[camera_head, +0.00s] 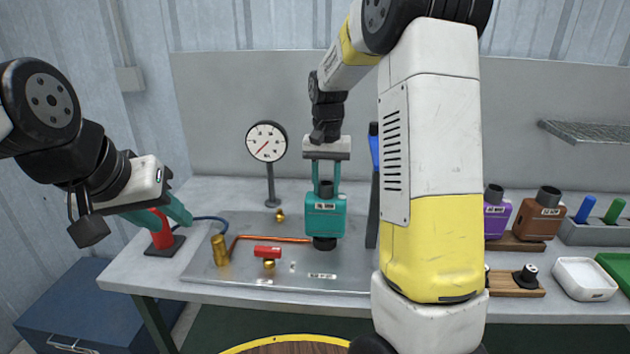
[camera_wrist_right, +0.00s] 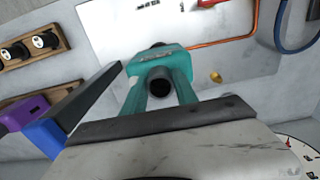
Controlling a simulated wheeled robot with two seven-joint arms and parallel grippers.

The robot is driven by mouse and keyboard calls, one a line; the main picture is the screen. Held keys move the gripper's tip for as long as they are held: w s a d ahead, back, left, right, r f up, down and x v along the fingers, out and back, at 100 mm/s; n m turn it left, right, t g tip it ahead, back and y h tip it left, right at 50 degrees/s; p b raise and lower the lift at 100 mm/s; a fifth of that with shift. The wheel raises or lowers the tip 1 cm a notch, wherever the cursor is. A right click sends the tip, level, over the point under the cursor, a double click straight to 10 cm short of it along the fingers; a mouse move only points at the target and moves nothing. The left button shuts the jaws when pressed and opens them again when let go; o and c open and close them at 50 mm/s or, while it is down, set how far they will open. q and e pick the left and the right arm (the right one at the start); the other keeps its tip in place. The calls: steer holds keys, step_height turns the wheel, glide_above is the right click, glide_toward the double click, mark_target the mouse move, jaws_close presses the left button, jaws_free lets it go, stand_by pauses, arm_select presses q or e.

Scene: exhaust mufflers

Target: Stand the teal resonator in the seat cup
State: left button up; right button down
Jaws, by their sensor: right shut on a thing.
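The teal resonator (camera_head: 325,215) is a boxy body with a dark pipe on top and a label on its front. It looks upright over the metal plate. My right gripper (camera_head: 326,184) is shut on it from above; in the right wrist view the teal resonator (camera_wrist_right: 168,66) lies between the fingers. A black round piece (camera_head: 325,243), which looks like the seat cup, shows directly under the body. I cannot tell whether the resonator rests in it or hangs just above. My left gripper (camera_head: 160,214) is at the left, its teal fingers apart near a red stand.
The red stand (camera_head: 162,238) is at the plate's left. A pressure gauge (camera_head: 267,142) stands behind, with a copper pipe (camera_head: 280,239), brass fitting (camera_head: 220,251) and red valve (camera_head: 268,251) left of the resonator. A blue-topped dark post (camera_head: 373,190) is close on the right.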

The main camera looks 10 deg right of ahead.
steer(key=c, duration=0.9)
jaws_free()
step_height(320, 180, up, 7)
steer(key=shift+f, duration=0.15)
steer(key=s+r+n+t+y, duration=0.25)
steer(key=s+r, duration=0.35)
steer(key=s, duration=0.7)
steer(key=s+t, duration=0.1)
steer(key=s, duration=0.2)
steer(key=s+a+f+n+t, duration=0.1)
steer(key=s, duration=0.3)
steer(key=s+a+t, duration=0.1)
steer(key=s, duration=0.3)
steer(key=shift+s+a+f+t, duration=0.1)
steer(key=shift+f+t, duration=0.25)
